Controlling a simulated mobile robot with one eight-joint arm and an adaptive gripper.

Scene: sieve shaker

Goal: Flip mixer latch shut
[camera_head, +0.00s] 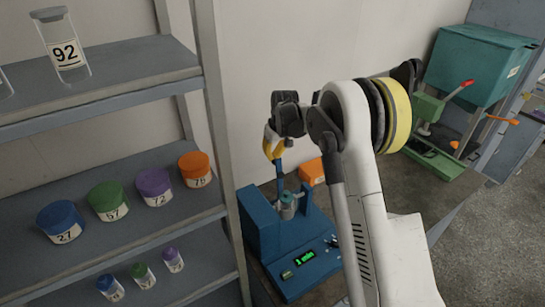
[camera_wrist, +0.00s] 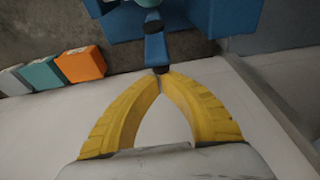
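The mixer is a blue machine (camera_head: 300,270) with a green-lit display on its front panel, standing on the bench beside the shelf. A small grey-green vessel (camera_head: 287,206) sits in it. A blue latch arm (camera_head: 279,178) stands up from the mixer, raised. It also shows in the wrist view as a blue bar (camera_wrist: 155,48) with a dark round part. My gripper (camera_head: 274,152) is above the mixer, pointing down at the top of the latch arm. In the wrist view its yellow fingertips (camera_wrist: 161,74) meet at the bar's near end. I cannot tell whether they touch it.
A shelf with lidded jars (camera_head: 108,200) and a glass jar marked 92 (camera_head: 66,50) stands close on the left. An orange box (camera_head: 311,171) lies behind the mixer. A teal and green machine (camera_head: 475,65) stands at the right rear. A wall is behind.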

